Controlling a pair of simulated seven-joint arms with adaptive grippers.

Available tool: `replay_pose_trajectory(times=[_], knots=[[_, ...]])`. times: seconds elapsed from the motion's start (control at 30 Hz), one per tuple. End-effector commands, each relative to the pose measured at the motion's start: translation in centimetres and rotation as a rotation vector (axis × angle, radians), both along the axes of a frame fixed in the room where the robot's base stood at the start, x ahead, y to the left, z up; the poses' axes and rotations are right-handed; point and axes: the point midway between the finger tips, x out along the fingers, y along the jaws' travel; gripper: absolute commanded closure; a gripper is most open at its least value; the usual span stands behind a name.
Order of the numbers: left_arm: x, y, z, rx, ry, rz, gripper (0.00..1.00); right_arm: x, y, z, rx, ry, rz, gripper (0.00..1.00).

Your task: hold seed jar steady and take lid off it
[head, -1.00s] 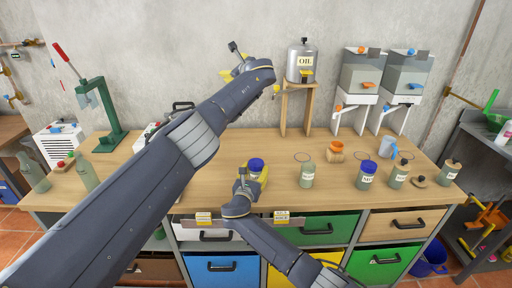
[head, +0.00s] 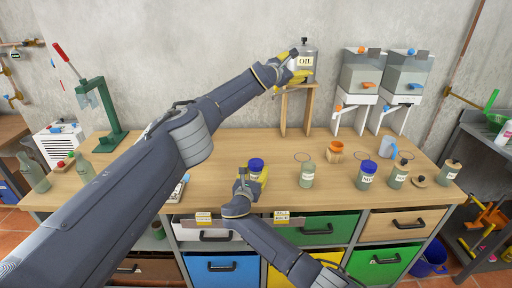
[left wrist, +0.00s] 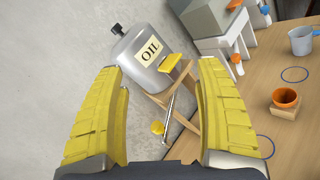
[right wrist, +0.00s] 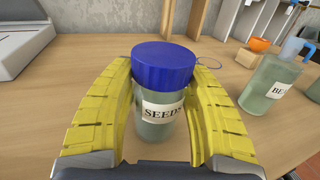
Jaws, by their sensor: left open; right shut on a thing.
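The seed jar (right wrist: 157,128) is pale green glass with a SEEDS label and stands upright on the table. Its blue lid (right wrist: 164,64) is on top; the lid also shows in the head view (head: 256,164). My right gripper (head: 252,176) is shut on the jar's body, with yellow fingers on either side below the lid in the right wrist view. My left gripper (head: 304,62) is open and empty, raised high at the back by the oil tank, well away from the jar. In the left wrist view nothing is between its fingers.
The OIL tank (left wrist: 146,56) stands on a wooden stand (head: 284,108) just beyond my left gripper. Several other jars stand to the right, including one with a blue lid (head: 368,168). An orange cup (head: 336,150) sits behind them. A green press (head: 104,115) stands at the left.

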Motion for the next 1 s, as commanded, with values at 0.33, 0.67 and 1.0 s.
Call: replay_pose_trajectory(times=[0.33, 0.67, 1.0], knots=[[-3.5, -0.5, -10.1, 0.498, 0.146, -0.204, 0.29, 0.0, -0.1, 0.0, -0.001, 0.001, -0.001, 1.00], [-7.5, 4.5, -18.7, 0.912, 0.371, -0.329, 0.29, 0.0, -0.1, -0.1, -0.001, 0.001, -0.001, 1.00], [-12.7, 11.0, -23.3, 1.204, 0.662, -0.411, 0.29, 0.0, -0.1, -0.1, -0.001, 0.001, -0.001, 1.00]])
